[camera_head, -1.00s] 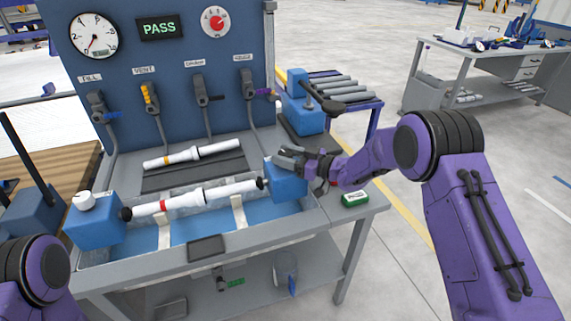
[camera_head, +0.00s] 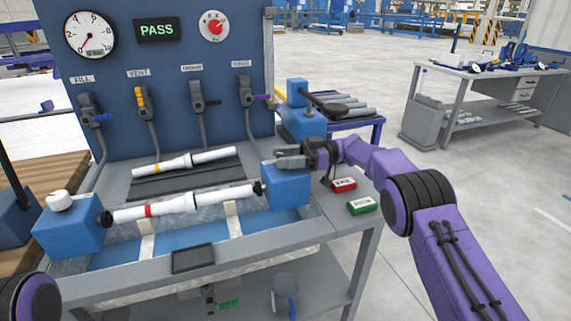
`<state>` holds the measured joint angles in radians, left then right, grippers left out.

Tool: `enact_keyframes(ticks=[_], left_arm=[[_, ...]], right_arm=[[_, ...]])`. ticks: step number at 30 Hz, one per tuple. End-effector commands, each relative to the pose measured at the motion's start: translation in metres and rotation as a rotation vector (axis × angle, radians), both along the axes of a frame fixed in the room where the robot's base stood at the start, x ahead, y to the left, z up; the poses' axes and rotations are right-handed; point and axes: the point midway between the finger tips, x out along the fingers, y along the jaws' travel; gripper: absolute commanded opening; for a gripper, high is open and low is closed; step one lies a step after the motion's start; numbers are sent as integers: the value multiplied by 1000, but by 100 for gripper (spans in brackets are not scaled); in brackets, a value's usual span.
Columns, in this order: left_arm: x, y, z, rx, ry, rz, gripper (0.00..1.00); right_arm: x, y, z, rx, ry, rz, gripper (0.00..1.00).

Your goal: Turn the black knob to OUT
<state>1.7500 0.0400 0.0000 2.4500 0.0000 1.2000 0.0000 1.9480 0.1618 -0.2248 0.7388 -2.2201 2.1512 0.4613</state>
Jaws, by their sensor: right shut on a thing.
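My right gripper (camera_head: 288,158) is at the top of the right blue block (camera_head: 288,190) on the test bench. Its fingers are shut at the block's upper face, and the black knob there is hidden by them. The knob's pointer and any OUT mark cannot be made out. A white pipe with a red band (camera_head: 185,203) lies across the trough between the right block and the left blue block (camera_head: 68,236), with a black plug at each end. The left block has a white knob (camera_head: 60,201) on top. My left gripper is out of view.
A second white pipe with a yellow band (camera_head: 184,162) lies on the dark rack behind. The display (camera_head: 157,30) reads PASS. A red box (camera_head: 343,185) and a green box (camera_head: 362,205) sit by the bench's right edge. A blue-based press (camera_head: 300,122) stands behind the gripper.

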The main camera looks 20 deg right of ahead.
Motion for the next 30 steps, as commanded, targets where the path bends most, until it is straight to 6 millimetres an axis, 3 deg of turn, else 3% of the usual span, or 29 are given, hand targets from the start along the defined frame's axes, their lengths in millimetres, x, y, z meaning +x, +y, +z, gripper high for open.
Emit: enact_keyframes(ticks=[14,15,16,25,30], left_arm=[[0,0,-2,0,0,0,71],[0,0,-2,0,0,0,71],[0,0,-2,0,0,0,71],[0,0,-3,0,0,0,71],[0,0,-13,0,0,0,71]], right_arm=[[0,1,2,4,-2,14,20],[0,1,2,4,-2,14,60],[0,1,2,4,-2,14,69],[0,-2,1,2,-1,12,71],[-2,-33,-3,1,-3,2,71]])
